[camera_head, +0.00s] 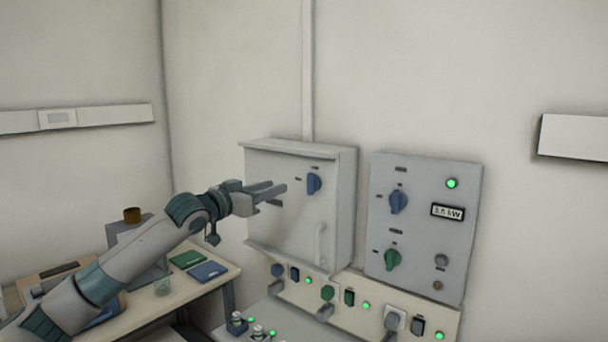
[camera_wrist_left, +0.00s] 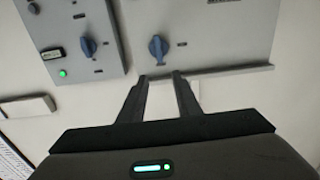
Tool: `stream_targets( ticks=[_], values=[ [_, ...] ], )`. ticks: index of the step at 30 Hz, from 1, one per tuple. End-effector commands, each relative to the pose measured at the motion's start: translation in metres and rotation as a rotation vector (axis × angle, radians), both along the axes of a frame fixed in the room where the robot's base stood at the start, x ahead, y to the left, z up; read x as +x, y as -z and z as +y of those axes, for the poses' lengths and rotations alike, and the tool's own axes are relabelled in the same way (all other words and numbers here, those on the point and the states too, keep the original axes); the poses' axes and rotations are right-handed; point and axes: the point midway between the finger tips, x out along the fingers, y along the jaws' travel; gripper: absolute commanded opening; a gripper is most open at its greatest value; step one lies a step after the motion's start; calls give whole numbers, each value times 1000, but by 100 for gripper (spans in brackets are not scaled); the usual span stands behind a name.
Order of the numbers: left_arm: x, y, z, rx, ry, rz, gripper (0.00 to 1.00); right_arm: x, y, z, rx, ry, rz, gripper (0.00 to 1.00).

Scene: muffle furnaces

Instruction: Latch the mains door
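The mains door is the front of a grey wall cabinet (camera_head: 285,225), and it looks shut. On it are a blue rotary knob (camera_head: 314,184) and a pale vertical handle (camera_head: 320,243). My left gripper (camera_head: 277,190) is open and empty in front of the door, its fingers pointing at the knob from its left. In the left wrist view, where the scene is upside down, the knob (camera_wrist_left: 158,48) lies just beyond and between the spread fingertips (camera_wrist_left: 161,76). No contact is visible. My right gripper is not in view.
Right of the cabinet is a panel (camera_head: 420,225) with blue and green knobs, a display and a green lamp; it also shows in the wrist view (camera_wrist_left: 105,65). A socket strip (camera_head: 380,310) runs below. A table (camera_head: 215,285) with notebooks stands at left under my arm.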

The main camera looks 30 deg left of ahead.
Motion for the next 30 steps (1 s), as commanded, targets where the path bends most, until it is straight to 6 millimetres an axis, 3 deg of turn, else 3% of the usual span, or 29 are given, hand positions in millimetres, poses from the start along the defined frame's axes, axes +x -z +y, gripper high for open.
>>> stream_targets(
  ticks=[18, 24, 30],
  values=[
    [106, -5, -9, -3, -1, -1, 30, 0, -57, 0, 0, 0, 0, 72],
    [129, -3, -11, -1, 0, 0, 30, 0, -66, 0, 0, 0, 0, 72],
    [138, -1, -12, 0, 0, 0, 30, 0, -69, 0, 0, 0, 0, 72]
  ],
)
